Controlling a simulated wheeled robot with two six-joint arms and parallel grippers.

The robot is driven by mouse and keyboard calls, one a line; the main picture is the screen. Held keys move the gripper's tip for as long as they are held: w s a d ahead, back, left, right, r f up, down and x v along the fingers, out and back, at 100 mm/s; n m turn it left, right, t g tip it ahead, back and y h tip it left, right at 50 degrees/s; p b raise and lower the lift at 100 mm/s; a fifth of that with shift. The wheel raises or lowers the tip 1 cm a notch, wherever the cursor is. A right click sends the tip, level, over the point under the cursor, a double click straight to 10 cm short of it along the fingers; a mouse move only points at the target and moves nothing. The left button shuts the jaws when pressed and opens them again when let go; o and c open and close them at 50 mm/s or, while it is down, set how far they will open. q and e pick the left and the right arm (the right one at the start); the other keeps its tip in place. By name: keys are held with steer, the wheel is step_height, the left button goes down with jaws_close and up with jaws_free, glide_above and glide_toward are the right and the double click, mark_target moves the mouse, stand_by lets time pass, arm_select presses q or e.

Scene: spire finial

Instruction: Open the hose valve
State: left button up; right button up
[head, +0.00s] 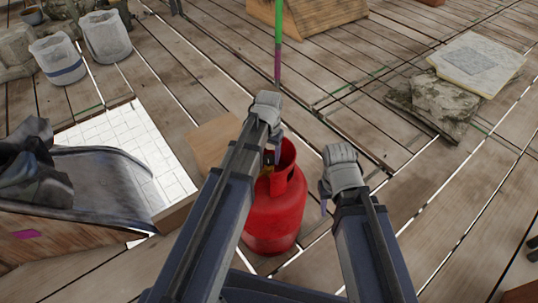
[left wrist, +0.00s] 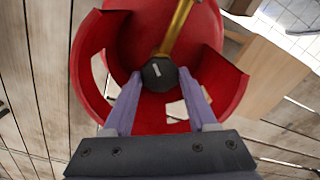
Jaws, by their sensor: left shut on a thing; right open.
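A red gas cylinder (head: 275,218) stands upright on the plank floor, partly covered by my left arm in the head view. In the left wrist view I look down into its red collar (left wrist: 88,60). Inside the collar is a dark faceted valve knob (left wrist: 158,72) with a short white mark. A brass stem or fitting (left wrist: 179,25) runs up from it. My left gripper (left wrist: 160,78) is shut on the knob, one purple finger on each side; it also shows over the cylinder in the head view (head: 274,153). My right gripper (head: 324,197) is open and empty, right of the cylinder.
A cardboard-coloured box or board (head: 212,142) lies just behind the cylinder. A dark sloping tray or chute (head: 95,180) stands to the left, near white tiles (head: 135,140). Buckets (head: 60,58) stand far left, stone slabs (head: 440,103) far right. The planks right of my right arm are mostly clear.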

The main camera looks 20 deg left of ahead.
mark_target(269, 159)
arm_select(q)
steer(key=shift+n, duration=1.9)
steer(key=o, duration=1.4)
steer(key=shift+c, duration=0.2)
steer(key=shift+r, duration=0.1)
step_height(269, 159, up, 8)
steer(key=p, duration=0.8)
